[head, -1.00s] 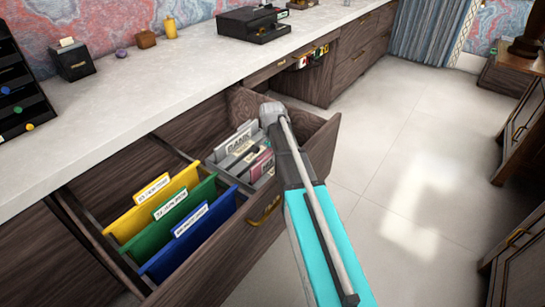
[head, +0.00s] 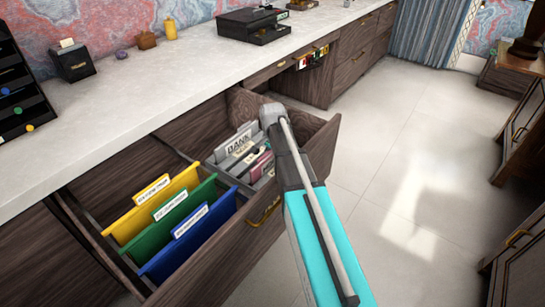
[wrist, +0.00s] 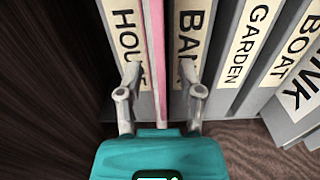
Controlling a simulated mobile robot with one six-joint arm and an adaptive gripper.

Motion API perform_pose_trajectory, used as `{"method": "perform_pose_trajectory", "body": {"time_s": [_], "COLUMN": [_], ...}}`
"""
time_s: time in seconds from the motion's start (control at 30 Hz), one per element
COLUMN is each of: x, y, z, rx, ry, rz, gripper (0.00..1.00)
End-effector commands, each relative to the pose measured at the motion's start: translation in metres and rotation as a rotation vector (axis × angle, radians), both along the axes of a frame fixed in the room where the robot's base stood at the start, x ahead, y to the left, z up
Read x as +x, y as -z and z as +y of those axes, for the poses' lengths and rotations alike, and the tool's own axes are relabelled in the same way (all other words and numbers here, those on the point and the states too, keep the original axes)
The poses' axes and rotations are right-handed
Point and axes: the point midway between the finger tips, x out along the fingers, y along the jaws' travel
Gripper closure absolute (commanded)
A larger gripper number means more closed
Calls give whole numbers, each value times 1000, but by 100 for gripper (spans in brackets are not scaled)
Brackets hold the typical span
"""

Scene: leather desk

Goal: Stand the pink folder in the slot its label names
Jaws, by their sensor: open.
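The pink folder (wrist: 155,60) shows edge-on in the wrist view. My gripper (wrist: 160,95) is open, one finger on each side of the folder, and I see a gap at each finger.
More dividers, labelled GARDEN (wrist: 248,45) and BOAT (wrist: 297,55), stand to the right in the wrist view, and the drawer's dark wall (wrist: 50,70) is at left. Yellow (head: 150,210), green (head: 172,230) and blue (head: 190,245) hanging files fill the drawer's nearer part.

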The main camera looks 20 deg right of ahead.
Motion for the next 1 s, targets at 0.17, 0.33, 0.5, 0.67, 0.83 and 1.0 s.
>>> {"method": "perform_pose_trajectory", "body": {"time_s": [0.17,0.33,0.5,0.67,0.83,1.0], "x": [0,0,0,0,0,0], "y": [-10,-23,-37,-50,-64,-78], "z": [0,0,0,0,0,0], "rx": [0,0,0,0,0,0], "ry": [0,0,0,0,0,0], "rz": [0,0,0,0,0,0], "gripper": [52,52,52,52,52,52]}}
